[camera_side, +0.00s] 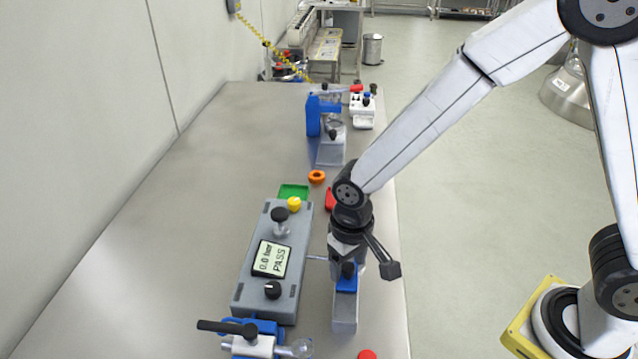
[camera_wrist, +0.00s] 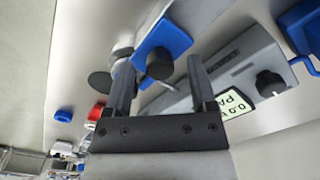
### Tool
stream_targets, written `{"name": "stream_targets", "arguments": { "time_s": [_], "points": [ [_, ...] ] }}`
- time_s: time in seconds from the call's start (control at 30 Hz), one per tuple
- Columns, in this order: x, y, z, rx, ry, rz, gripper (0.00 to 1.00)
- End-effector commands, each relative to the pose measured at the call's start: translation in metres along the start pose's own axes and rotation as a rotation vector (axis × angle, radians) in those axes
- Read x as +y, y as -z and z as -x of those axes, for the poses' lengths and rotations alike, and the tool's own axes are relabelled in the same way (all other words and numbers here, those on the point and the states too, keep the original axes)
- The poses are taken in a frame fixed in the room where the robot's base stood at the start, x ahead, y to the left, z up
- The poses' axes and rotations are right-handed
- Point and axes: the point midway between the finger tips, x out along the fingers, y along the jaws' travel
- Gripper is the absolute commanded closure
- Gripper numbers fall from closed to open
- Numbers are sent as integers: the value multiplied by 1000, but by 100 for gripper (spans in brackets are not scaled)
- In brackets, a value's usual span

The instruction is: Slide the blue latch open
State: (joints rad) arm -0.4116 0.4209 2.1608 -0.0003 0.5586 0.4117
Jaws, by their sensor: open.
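The blue latch (camera_side: 347,284) is a blue slider on a narrow grey rail (camera_side: 344,315) at the right side of the bench. It also shows in the wrist view (camera_wrist: 168,38), with a black knob (camera_wrist: 160,64) standing on it. My gripper (camera_wrist: 158,72) is open, its two dark fingers on either side of the knob in that view, with visible gaps. I cannot tell whether the fingers reach down to the knob's height. In the side view my gripper (camera_side: 347,262) is directly over the latch and hides part of it.
A grey box with a "0.0 bar PASS" display (camera_side: 272,259) and knobs stands close left of the rail. A blue valve with a black handle (camera_side: 250,335) is at the front. A red object (camera_side: 330,199) and orange ring (camera_side: 317,176) lie behind. The bench's left side is clear.

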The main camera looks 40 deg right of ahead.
Motion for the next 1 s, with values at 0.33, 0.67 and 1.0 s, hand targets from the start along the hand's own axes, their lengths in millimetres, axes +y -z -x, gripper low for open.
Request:
{"name": "stream_targets", "arguments": {
  "time_s": [0.33,0.67,1.0],
  "points": [
    [0,0,0,-1,0,0,59],
    [0,0,0,-1,0,0,100],
    [0,0,0,0,0,0,100]
  ]
}}
